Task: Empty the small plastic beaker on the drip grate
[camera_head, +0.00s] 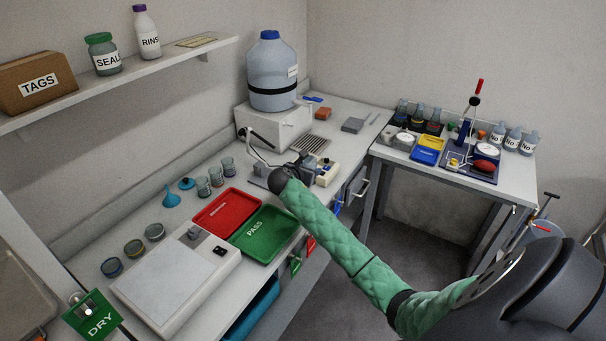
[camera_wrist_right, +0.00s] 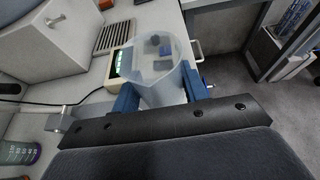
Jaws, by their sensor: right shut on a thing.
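The small plastic beaker (camera_wrist_right: 160,72) is translucent and sits between the blue finger pads of my right gripper (camera_wrist_right: 162,92), which is shut on it. Small dark blocky shapes show inside or through its wall; I cannot tell which. The slotted drip grate (camera_wrist_right: 115,37) lies beyond the beaker to the left, apart from it. In the head view the drip grate (camera_head: 311,143) lies in front of the white dispenser box, and my right gripper (camera_head: 296,168) is nearer the bench front than the grate. The beaker is hard to make out there. My left gripper is not in view.
A large blue-capped carboy (camera_head: 271,75) stands on the white box (camera_head: 272,127) behind the grate. A small instrument (camera_head: 327,171) with a display is close to my gripper. Red (camera_head: 229,211) and green (camera_head: 265,234) trays and several glass beakers lie to the left.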

